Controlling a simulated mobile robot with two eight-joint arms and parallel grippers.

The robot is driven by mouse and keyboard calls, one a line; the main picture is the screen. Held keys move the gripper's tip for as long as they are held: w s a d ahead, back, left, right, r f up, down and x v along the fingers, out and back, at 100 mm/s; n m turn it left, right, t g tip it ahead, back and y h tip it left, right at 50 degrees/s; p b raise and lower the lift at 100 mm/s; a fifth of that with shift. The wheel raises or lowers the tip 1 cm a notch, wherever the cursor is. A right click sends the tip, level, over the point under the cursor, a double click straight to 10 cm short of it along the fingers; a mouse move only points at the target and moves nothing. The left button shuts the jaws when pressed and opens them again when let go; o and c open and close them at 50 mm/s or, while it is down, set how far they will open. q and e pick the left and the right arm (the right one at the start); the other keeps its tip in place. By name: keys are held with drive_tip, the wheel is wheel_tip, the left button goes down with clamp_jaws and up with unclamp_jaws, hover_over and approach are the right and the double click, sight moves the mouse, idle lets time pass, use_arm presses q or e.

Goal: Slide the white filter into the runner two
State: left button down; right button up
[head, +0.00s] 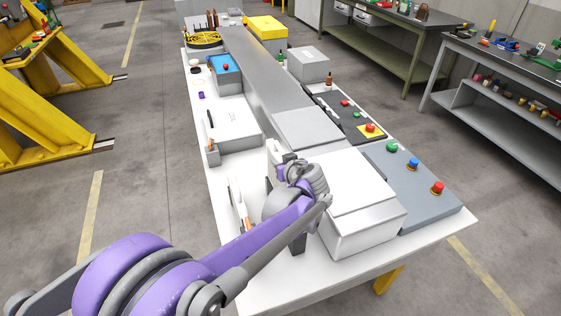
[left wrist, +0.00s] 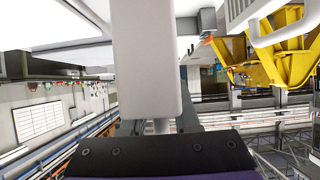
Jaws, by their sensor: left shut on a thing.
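My left arm reaches in from the lower left in the head view, and its left gripper (head: 284,170) is beside the near white box. In the left wrist view a long white block (left wrist: 147,60), which looks like the white filter, stands in the middle, held by the gripper. It hides most of the fingers. In the head view a small white part (head: 273,151) shows at the gripper's far side; its lower end is hidden by my wrist. I cannot make out which place is runner two. My right gripper is not in view.
The white table (head: 232,165) holds a near white box (head: 362,225), a grey button panel (head: 415,180), and a flat white box (head: 236,120). A slim white piece with an orange end (head: 238,205) is left of my wrist. A long grey channel (head: 265,75) runs away behind.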

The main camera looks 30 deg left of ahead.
use_arm(q)
drive_tip(key=shift+f+b, duration=0.35)
drive_tip(key=shift+f, duration=0.75)
idle(0.5)
drive_tip(key=c, duration=0.6)
unclamp_jaws()
drive_tip(key=shift+o, duration=0.2)
drive_tip(key=v, duration=1.1)
drive_tip(key=shift+a, duration=0.1)
drive_tip(key=shift+f, duration=0.1)
